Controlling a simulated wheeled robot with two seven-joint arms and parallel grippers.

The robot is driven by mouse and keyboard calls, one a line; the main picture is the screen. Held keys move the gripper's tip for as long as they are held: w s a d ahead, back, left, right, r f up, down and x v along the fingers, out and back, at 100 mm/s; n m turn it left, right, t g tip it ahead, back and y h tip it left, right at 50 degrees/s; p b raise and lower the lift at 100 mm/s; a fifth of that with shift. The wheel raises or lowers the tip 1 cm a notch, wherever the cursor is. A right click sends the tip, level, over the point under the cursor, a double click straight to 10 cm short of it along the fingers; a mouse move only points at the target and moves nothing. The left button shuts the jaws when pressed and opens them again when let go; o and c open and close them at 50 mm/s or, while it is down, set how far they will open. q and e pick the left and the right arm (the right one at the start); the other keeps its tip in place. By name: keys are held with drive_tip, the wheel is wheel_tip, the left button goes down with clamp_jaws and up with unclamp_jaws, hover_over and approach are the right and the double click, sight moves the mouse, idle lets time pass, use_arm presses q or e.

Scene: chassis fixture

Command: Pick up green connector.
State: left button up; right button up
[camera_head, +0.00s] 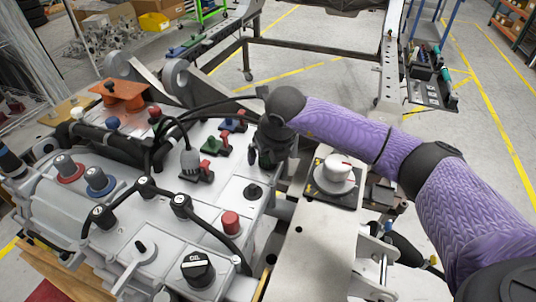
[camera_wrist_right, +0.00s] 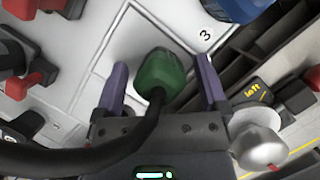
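The green connector (camera_wrist_right: 160,73) has a black cable and shows in the right wrist view between my right gripper's purple fingers (camera_wrist_right: 163,88). A gap shows between it and each finger, so the gripper is open and not closed on it. White panel surface lies beyond it, near a "3" mark. In the head view my right gripper (camera_head: 267,155) is low over the right part of the white engine top, and I cannot make out this cabled connector there. A green piece with a red tab (camera_head: 213,146) sits left of the gripper. My left gripper is not in view.
A blue piece (camera_head: 233,122) with a red part sits close by. A blue part (camera_wrist_right: 240,8) shows at the wrist view's top. A dark piece marked "left" (camera_wrist_right: 255,95) lies right of the fingers. A white round knob (camera_head: 337,168) stands right of the gripper.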

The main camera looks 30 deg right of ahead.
clamp_jaws()
idle(0.3)
